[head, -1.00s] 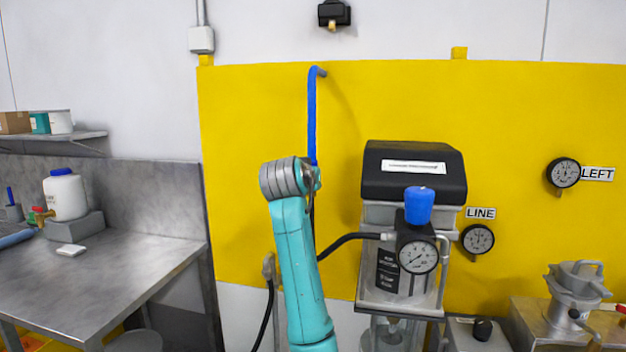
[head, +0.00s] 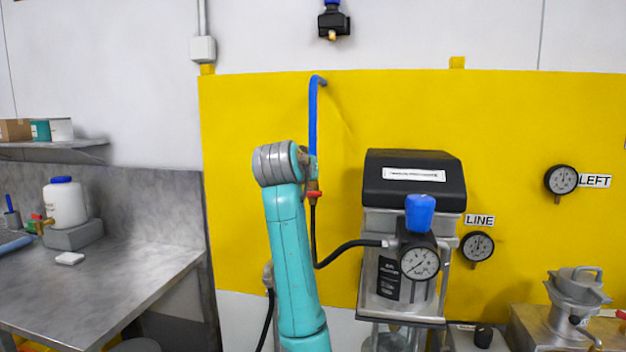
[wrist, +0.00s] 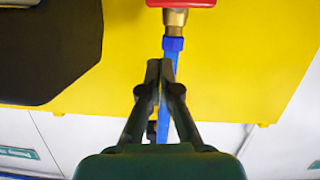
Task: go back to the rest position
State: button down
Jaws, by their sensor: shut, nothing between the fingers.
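My teal arm (head: 290,250) with its grey wrist end rises in the middle of the head view, in front of the yellow panel. My gripper itself is hidden behind the arm there. In the wrist view my gripper (wrist: 160,72) is shut and its fingertips meet with nothing between them. The blue pipe (wrist: 170,60) passes just behind the fingertips, and I cannot tell the gap. A brass valve with a red handle (wrist: 180,3) sits at the top of that view. The red handle also shows in the head view (head: 314,194), just beside my wrist.
The agitator unit with a black hood (head: 412,165), blue knob (head: 420,212) and gauge (head: 419,263) stands right of my arm. A black hose (head: 345,250) runs to it. A steel bench (head: 100,285) is at left. A metal clamp device (head: 577,295) stands at right.

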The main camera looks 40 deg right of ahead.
jog(key=v, duration=0.7)
